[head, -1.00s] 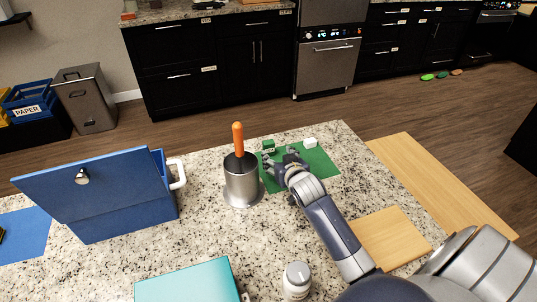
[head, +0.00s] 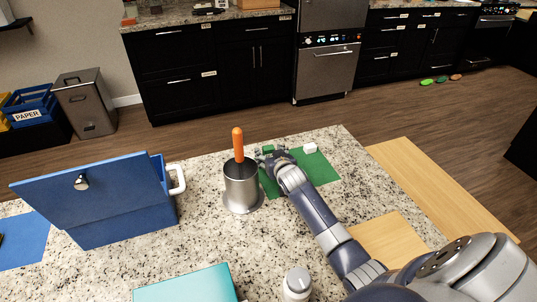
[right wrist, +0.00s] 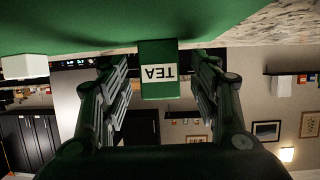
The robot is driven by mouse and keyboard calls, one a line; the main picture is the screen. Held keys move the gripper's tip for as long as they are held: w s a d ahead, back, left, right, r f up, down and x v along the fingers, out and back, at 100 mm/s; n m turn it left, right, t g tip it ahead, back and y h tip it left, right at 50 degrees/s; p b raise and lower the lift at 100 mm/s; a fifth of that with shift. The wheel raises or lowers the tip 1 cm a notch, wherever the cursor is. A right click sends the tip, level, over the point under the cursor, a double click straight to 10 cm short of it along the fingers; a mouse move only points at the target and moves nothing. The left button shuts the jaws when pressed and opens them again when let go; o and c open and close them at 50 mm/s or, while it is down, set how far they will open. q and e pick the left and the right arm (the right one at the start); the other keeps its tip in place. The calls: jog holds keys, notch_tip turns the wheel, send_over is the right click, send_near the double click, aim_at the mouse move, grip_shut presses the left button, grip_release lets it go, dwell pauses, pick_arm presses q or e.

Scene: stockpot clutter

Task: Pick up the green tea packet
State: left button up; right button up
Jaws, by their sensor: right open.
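The green tea packet (head: 268,149) stands at the far left part of the green mat (head: 318,171), mostly hidden behind my right gripper (head: 272,159) in the head view. In the right wrist view, which is upside down, the packet (right wrist: 160,88) shows its white TEA label between the fingers. My right gripper (right wrist: 161,65) is open, one finger on each side of the packet, with a gap on both sides. Whether the packet is fully between the fingertips or just beyond them I cannot tell. My left gripper is not in view.
A metal canister (head: 241,187) with an orange-handled tool (head: 238,145) stands left of the gripper. A white block (head: 310,148) sits on the mat right of the packet. A blue box (head: 110,200), teal box (head: 190,284), white bottle (head: 297,284) and wooden board (head: 390,240) are nearer.

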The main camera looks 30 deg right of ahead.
jog(key=shift+w+f, duration=0.1)
jog(key=shift+w, duration=0.15)
jog(key=c, duration=1)
